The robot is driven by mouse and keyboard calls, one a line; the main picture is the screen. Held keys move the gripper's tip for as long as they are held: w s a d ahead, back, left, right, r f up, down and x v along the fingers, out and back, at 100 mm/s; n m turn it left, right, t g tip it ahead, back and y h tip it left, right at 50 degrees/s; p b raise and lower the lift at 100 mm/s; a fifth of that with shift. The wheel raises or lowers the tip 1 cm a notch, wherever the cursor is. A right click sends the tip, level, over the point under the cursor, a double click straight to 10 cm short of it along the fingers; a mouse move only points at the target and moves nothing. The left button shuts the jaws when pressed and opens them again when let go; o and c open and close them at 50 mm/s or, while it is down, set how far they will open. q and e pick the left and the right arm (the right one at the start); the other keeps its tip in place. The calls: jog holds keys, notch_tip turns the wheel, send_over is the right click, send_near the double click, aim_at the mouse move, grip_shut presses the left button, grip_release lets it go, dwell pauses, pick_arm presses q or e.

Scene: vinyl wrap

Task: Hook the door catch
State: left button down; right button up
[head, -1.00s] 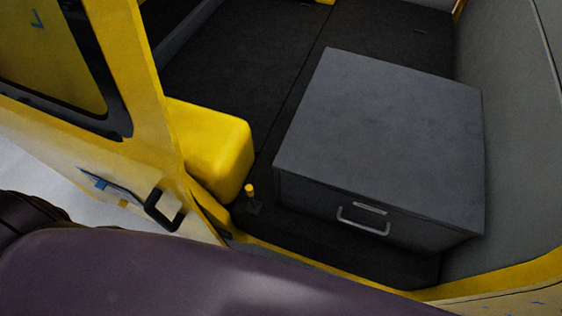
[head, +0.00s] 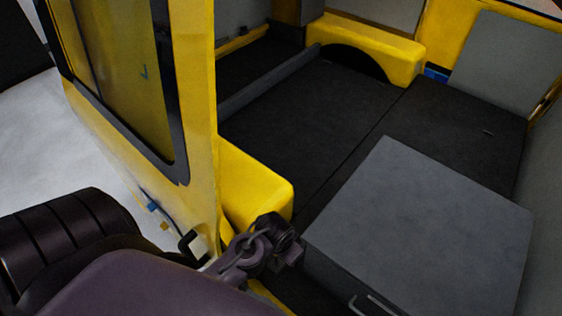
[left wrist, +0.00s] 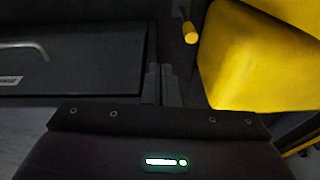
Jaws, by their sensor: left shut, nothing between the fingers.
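The yellow door (head: 207,120) stands open at the left of the head view. A black loop handle (head: 190,243) is on its inner lower part, partly hidden by my arm. A short dark post with a yellow tip (left wrist: 190,33) stands beside the yellow wheel-arch block (left wrist: 255,60) in the left wrist view; in the head view my arm hides it. I cannot tell which part is the catch. My left gripper (head: 290,255) is in front of the yellow block. Its fingers (left wrist: 161,80) are shut and empty, below the post in the left wrist view. My right gripper is out of view.
A grey box (head: 420,230) with a metal handle (head: 372,304) stands right of my left gripper. The dark van floor (head: 320,120) behind is clear. A second yellow wheel arch (head: 375,50) is at the back.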

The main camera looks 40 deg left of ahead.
pick_arm(q)
notch_tip(320, 180, up, 6)
jog(key=w+a+f+p, duration=0.1)
jog(key=w, duration=0.1)
jog(key=w+a+f+n+g, duration=0.1)
jog(key=w+a+f+g, duration=0.1)
jog(key=w+a+f, duration=0.1)
jog(key=w+a+f+n+g+p, duration=0.1)
jog(key=w+a+f+n+g, duration=0.1)
jog(key=w+f, duration=0.4)
jog(key=shift+w+a+f+g, duration=0.15)
jog(key=shift+w+a+g, duration=0.25)
jog(key=shift+w+g, duration=0.55)
jog(key=shift+w+t, duration=0.25)
jog(key=s+f+b, duration=0.6)
jog(key=f, duration=0.3)
jog(key=shift+s+d+f, duration=0.25)
jog(key=shift+d+f, duration=0.1)
